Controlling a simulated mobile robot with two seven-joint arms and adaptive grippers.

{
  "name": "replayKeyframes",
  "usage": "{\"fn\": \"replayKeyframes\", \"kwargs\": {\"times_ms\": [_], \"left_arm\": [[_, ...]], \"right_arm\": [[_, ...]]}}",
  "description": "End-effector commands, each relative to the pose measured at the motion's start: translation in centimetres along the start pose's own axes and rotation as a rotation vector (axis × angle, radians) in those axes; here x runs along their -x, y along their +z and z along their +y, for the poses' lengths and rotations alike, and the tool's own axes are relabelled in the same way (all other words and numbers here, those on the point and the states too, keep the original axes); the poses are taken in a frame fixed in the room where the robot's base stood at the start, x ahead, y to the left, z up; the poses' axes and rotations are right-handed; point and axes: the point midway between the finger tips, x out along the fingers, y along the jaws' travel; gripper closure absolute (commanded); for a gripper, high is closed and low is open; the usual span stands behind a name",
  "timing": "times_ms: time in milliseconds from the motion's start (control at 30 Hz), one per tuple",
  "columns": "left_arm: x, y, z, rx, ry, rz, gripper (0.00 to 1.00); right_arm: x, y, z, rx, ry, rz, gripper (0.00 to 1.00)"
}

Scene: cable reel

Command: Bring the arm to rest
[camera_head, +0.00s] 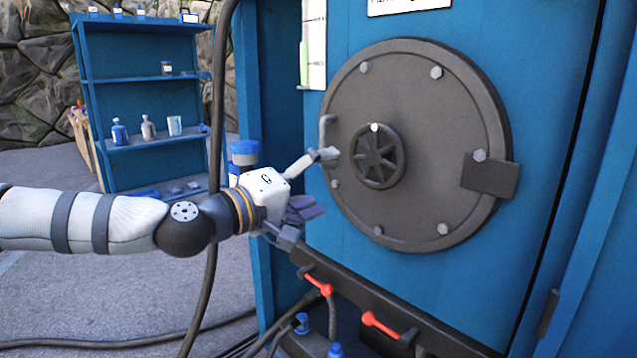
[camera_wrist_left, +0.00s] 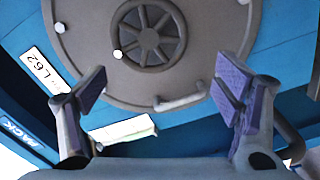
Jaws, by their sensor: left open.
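My left arm comes in from the left in the head view, with its left gripper (camera_head: 318,180) in front of the left side of a round grey hatch (camera_head: 440,110). The fingers are spread and nothing is between them. The hatch has a spoked handwheel (camera_head: 377,157) and a curved grab handle (camera_head: 325,132) at its left edge. In the left wrist view the open gripper (camera_wrist_left: 165,100) has its purple pads wide apart. The hatch (camera_wrist_left: 90,60), handwheel (camera_wrist_left: 148,32) and grab handle (camera_wrist_left: 182,102) show beyond them. My right gripper is not in view.
The hatch is set in a blue cabinet (camera_head: 545,80). Below it are red-handled valves (camera_head: 318,285) and dark hoses. A blue shelf (camera_head: 145,90) with bottles stands at the back left. A black cable (camera_head: 213,290) hangs down by my arm.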

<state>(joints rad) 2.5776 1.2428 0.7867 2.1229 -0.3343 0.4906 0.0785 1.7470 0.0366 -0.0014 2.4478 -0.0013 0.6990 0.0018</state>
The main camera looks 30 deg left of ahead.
Motion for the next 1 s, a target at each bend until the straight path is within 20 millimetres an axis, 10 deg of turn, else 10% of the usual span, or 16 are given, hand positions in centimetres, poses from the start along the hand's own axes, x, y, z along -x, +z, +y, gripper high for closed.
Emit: {"fn": "replayKeyframes", "kwargs": {"times_ms": [567, 767, 1000], "left_arm": [[0.3, 1.7, -1.0, -0.003, -0.028, -0.036, 0.16], [2.2, 15.2, -10.5, -0.040, -0.293, -0.327, 0.16], [16.0, 30.2, -22.9, -0.139, -0.698, -0.744, 0.16]], "right_arm": [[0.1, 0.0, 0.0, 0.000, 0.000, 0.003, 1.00], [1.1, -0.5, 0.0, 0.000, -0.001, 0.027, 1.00], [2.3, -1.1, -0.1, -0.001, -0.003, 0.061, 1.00]]}}
